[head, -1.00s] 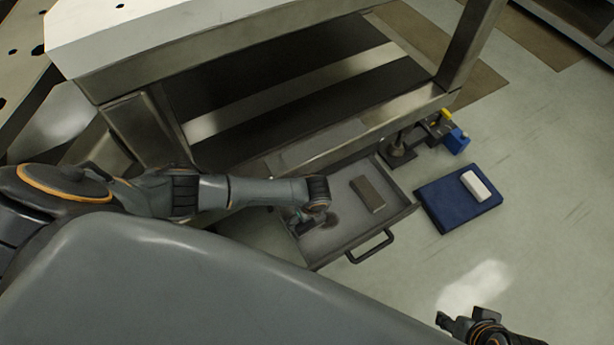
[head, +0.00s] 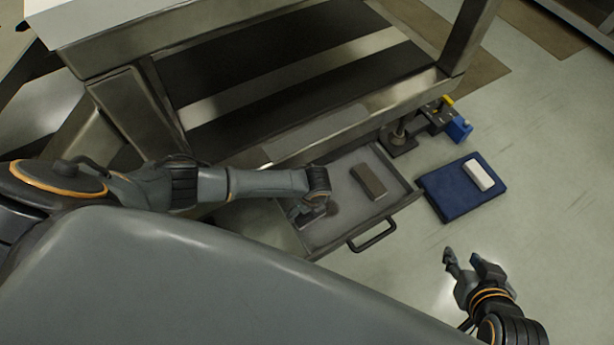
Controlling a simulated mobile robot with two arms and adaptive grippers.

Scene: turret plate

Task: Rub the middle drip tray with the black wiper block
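A grey drip tray (head: 341,222) is pulled out like a drawer from under the metal bench, with a black handle on its front. A dark grey-brown block (head: 368,181) lies in its right half; I cannot tell whether this is the wiper block. My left gripper (head: 303,214) reaches down into the left part of the tray. Its fingers are small and partly hidden by its wrist, so I cannot tell whether it holds anything. A dark smudge (head: 332,208) shows on the tray floor beside it. My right gripper (head: 464,258) is open and empty above the floor.
A blue mat or flat box (head: 447,202) lies on the floor right of the tray, with a white block (head: 478,175) on it. A dark clamp-like fixture with blue and yellow parts (head: 432,120) stands behind it. The floor at right is clear.

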